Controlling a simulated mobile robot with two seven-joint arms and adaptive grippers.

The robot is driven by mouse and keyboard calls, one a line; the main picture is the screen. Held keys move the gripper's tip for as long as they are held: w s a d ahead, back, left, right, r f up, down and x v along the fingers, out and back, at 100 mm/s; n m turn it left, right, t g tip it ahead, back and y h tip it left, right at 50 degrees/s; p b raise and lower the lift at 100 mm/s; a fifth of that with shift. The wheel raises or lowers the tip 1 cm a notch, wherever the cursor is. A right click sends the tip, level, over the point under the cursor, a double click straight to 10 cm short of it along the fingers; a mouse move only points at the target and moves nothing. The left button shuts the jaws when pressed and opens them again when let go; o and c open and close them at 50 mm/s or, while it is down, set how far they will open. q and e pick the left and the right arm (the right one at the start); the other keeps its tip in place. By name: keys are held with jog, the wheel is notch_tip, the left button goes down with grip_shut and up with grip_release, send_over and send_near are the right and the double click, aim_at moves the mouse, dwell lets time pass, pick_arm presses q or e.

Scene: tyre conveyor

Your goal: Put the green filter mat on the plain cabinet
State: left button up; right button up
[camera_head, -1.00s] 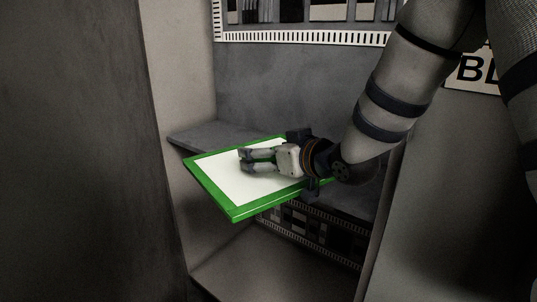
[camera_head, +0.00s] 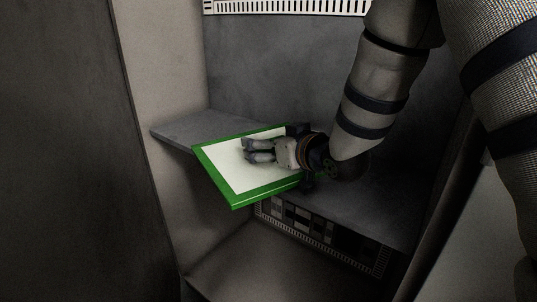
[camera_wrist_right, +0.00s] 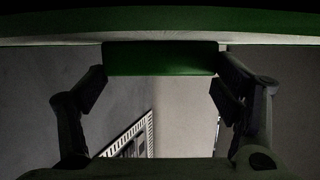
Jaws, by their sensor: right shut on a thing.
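The green filter mat (camera_head: 236,178), a flat panel with a green rim and a white face, is in the middle of the head view. It is tilted, one corner towards me. My right gripper (camera_head: 250,152) is shut on it from the right. In the right wrist view, my right gripper's fingers (camera_wrist_right: 160,85) are at either side of a green block under the mat (camera_wrist_right: 160,20). The mat overlaps the front edge of a plain grey shelf (camera_head: 183,131) inside an open cabinet (camera_head: 270,75); I cannot tell whether they touch. My left gripper is not in view.
A pale upright panel (camera_head: 165,60) borders the cabinet on the left, with a dark wall (camera_head: 60,150) beyond it. Below the shelf are a patterned vent strip (camera_head: 320,232) and a lower compartment floor (camera_head: 250,265). The back left of the shelf is bare.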

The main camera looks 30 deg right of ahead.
notch_tip(320, 180, down, 4)
jog(key=shift+f+b, duration=0.1)
jog(key=shift+b, duration=0.2)
jog(key=shift+r, duration=0.25)
jog(key=o, duration=1.3)
jog(key=shift+f, duration=0.15)
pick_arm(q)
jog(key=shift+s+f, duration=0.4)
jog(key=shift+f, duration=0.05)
pick_arm(e)
jog(key=v, duration=0.2)
jog(key=p+v, duration=0.1)
jog(key=v, duration=0.4)
jog(key=shift+r, duration=0.4)
jog(key=shift+s+p, duration=0.2)
jog(key=shift+p, duration=0.1)
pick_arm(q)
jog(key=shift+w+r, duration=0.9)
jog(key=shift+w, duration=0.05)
pick_arm(e)
jog(key=shift+f, duration=0.2)
